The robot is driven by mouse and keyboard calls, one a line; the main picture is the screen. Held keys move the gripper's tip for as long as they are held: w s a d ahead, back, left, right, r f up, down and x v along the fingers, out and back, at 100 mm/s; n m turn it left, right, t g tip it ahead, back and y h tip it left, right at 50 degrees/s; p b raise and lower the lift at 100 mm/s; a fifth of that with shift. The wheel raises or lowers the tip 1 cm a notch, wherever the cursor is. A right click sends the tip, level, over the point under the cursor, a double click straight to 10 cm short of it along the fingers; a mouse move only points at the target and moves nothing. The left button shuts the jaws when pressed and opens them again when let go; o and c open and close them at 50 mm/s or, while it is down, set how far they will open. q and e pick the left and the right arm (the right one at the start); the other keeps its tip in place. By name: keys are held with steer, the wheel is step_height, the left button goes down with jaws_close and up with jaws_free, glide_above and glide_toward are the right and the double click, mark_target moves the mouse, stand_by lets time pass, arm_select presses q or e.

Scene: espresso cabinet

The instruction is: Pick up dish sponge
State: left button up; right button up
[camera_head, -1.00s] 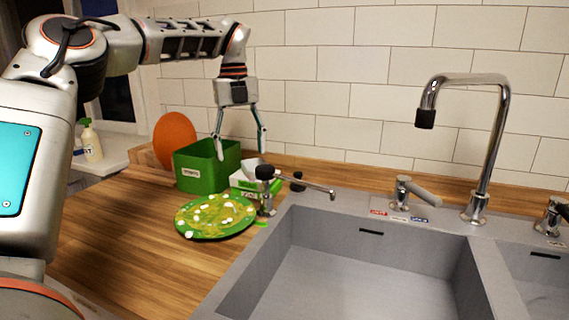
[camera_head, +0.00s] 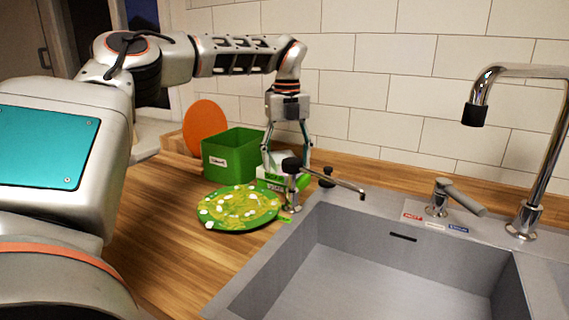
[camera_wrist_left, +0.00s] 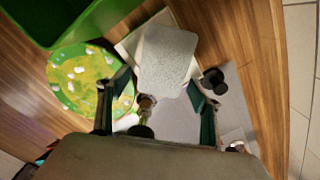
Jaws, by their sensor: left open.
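A pale grey-white speckled block (camera_wrist_left: 168,58), which looks like the dish sponge, shows in the wrist view just beyond and between the fingertips. My left gripper (camera_head: 285,168) is open and points down over the counter beside the sink; its two fingers also show in the wrist view (camera_wrist_left: 158,82). No grip on the block shows. In the head view a small green and white labelled holder (camera_head: 270,175) is partly behind the fingers, and the block cannot be made out clearly there. My right gripper is not in view.
A green plate with food bits (camera_head: 238,208) lies in front of a green box (camera_head: 232,156). An orange disc (camera_head: 205,128) leans behind. A dark-knobbed tap (camera_head: 325,175) stands close to the gripper at the grey sink (camera_head: 390,270). The wall is behind.

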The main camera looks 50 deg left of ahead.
arm_select(q)
steer(key=c, duration=0.8)
steer(key=shift+r, duration=0.1)
